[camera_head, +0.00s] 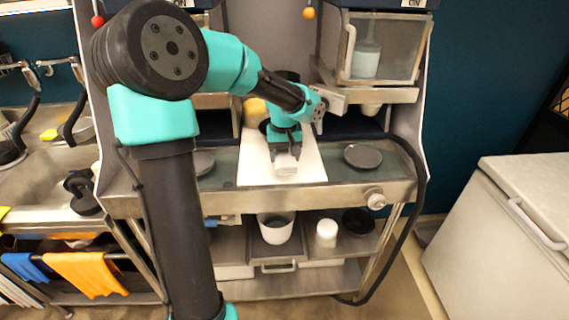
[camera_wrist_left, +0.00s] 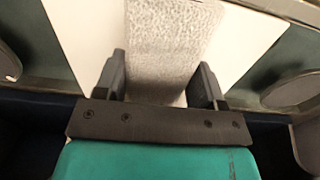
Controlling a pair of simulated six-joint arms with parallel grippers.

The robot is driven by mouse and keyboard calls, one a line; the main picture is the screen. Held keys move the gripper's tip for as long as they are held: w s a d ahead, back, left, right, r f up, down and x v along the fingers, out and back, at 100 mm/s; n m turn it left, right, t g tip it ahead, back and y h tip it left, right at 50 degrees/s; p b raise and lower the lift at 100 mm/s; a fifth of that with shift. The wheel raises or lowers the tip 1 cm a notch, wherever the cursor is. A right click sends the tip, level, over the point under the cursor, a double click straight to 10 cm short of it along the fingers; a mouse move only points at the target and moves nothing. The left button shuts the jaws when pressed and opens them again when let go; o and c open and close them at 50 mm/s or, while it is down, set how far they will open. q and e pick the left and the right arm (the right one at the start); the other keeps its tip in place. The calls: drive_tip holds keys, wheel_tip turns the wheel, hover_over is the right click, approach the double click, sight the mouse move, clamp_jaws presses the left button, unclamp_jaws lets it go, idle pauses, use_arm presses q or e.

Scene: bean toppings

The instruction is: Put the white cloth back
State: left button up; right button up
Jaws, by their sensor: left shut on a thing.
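The white cloth (camera_head: 286,167) is a small folded-looking block on the white board (camera_head: 254,166) in the middle of the counter. In the left wrist view the cloth (camera_wrist_left: 172,45) is pale and textured, and runs between my fingers out over the board (camera_wrist_left: 85,30). My left gripper (camera_head: 286,148) is above the board, pointing down, and it is shut on the cloth; its two fingers (camera_wrist_left: 161,82) stand on either side of it. I cannot tell whether the cloth touches the board. My right gripper does not show.
Round dark plates flank the board, the right one (camera_head: 363,156) in plain view and the left one (camera_head: 202,162) partly behind my arm. A clear dispenser (camera_head: 384,47) hangs above right. A white bucket (camera_head: 275,229) stands on the shelf below. Orange cloths (camera_head: 88,273) hang at left.

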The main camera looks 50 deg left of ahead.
sight(285, 153)
use_arm(q)
drive_tip(key=shift+f, duration=1.65)
drive_tip(key=shift+f, duration=0.1)
drive_tip(key=o, duration=1)
wheel_tip(285, 153, up, 12)
drive_tip(key=shift+r, duration=0.1)
